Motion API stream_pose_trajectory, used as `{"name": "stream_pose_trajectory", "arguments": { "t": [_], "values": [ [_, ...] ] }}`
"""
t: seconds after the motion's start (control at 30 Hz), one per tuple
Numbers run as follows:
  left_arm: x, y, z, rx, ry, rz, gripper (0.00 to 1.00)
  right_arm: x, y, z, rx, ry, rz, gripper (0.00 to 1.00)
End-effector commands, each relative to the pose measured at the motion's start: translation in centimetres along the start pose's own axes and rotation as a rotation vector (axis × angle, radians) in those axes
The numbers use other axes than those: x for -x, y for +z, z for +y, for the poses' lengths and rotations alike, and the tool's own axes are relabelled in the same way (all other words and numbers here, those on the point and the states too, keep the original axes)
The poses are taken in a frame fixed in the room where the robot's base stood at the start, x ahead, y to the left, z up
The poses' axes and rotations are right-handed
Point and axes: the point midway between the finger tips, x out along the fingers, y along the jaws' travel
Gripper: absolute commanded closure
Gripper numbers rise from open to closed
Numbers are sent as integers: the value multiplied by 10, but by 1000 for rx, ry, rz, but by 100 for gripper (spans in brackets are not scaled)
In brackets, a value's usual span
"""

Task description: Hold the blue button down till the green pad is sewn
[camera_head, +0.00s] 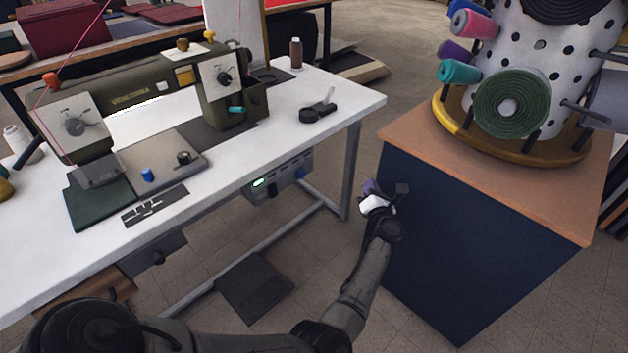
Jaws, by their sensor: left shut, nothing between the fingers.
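The green pad (100,203) lies flat on the white sewing table, its back edge at the grey foot of the sewing machine (150,95). A small blue button-like cylinder (147,174) stands on the machine bed beside the pad. I cannot tell whether either is pressed. My left gripper (385,191) is shut and empty, in the air right of the table, in front of the dark blue cabinet. It is apart from the button and pad. My right gripper is out of view.
The dark blue cabinet (470,235) with a wooden top carries a rotating spool stand (520,90) with rolls. A dark pedal (254,287) lies on the floor.

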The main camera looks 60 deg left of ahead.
Motion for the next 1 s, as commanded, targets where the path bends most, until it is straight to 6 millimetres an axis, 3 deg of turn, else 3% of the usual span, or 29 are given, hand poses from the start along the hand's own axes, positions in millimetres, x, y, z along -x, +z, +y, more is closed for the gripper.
{"name": "stream_pose_trajectory", "arguments": {
  "t": [0.2,0.4,0.63,1.0],
  "values": [
    [12,-44,32,266,263,226,100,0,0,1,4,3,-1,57],
    [29,-66,56,449,487,314,100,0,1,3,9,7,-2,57],
    [35,-72,64,587,583,303,100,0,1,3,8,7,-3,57],
    [35,-71,64,616,586,293,100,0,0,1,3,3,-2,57]
  ]
}}
